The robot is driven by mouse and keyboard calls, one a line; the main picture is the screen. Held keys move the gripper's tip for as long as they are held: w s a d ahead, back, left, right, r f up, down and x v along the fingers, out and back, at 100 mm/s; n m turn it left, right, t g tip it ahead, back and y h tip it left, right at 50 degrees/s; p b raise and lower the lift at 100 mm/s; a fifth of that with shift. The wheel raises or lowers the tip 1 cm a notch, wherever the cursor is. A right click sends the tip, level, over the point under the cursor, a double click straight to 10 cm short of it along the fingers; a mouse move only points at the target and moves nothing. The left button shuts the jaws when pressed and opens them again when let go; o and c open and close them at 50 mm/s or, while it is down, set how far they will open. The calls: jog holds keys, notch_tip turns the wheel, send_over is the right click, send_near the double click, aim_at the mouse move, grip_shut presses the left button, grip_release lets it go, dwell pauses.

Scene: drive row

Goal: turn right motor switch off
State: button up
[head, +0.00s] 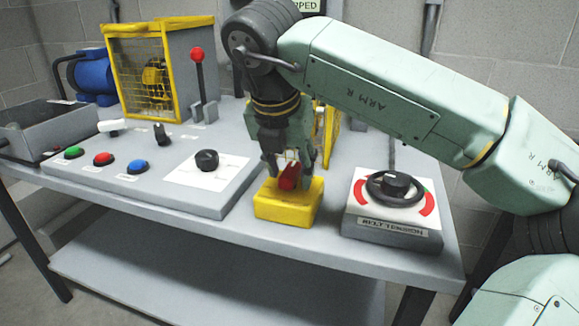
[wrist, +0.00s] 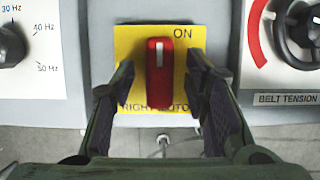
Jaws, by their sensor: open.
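The right motor switch is a red rotary handle (head: 289,178) on a yellow box (head: 285,207) at the table's front edge. In the wrist view the red handle (wrist: 160,67) stands upright in the picture, with its white mark at the top, on a yellow plate (wrist: 127,47) reading "ON" and "RIGHT MOTOR". The "ON" label is to the right of the mark. My gripper (wrist: 165,75) is open, with one finger on each side of the handle and gaps on both sides. In the head view my gripper (head: 288,165) points down over the box and partly hides the handle.
A belt tension dial (head: 394,190) stands right of the yellow box. A control panel (head: 150,165) with several buttons and a black knob (head: 207,161) lies to the left. A red-topped lever (head: 198,80) and a yellow cage (head: 150,75) stand behind.

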grip_shut()
dwell(0.6)
